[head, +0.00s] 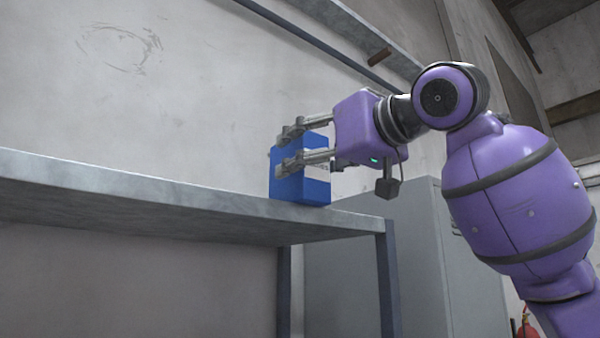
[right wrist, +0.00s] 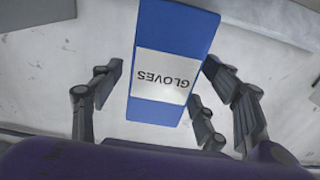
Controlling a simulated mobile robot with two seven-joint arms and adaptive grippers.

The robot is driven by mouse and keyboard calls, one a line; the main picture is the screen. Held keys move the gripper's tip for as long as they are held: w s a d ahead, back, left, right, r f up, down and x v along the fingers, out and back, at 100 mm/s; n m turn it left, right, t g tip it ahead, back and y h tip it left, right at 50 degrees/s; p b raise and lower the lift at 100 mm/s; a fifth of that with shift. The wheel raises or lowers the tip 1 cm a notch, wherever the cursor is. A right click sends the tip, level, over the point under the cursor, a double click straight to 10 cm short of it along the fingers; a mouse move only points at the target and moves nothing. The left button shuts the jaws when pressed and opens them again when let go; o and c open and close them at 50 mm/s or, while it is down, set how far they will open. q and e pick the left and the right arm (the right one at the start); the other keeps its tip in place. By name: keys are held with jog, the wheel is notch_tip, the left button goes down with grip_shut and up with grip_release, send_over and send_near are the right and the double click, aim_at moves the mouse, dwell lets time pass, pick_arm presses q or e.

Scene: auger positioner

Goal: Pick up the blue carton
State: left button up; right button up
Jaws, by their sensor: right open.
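The blue carton (head: 308,187) stands upright at the right end of the grey shelf (head: 140,190) in the head view. In the right wrist view the carton (right wrist: 172,45) shows a white label reading "GLOVES". My right gripper (head: 290,150) is open, with its fingers reaching from the right at the carton's upper part. In the right wrist view the right gripper's fingers (right wrist: 160,90) lie to either side of the carton, with gaps visible there. Whether any finger touches it I cannot tell. My left gripper is in neither view.
A grey cabinet (head: 420,260) stands behind and below the shelf's right end. A metal rail (head: 310,40) runs along the wall above. The shelf is bare to the left of the carton. A red object (head: 526,325) shows low at the right.

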jog(key=x, duration=0.3)
jog(key=shift+w+a+f, duration=0.15)
jog(key=shift+w+a, duration=0.1)
jog(key=shift+w, duration=0.05)
jog(key=shift+s+d, duration=0.15)
jog(key=shift+c, duration=1.1)
jog(key=c, duration=1.1)
jog(key=shift+c, duration=0.7)
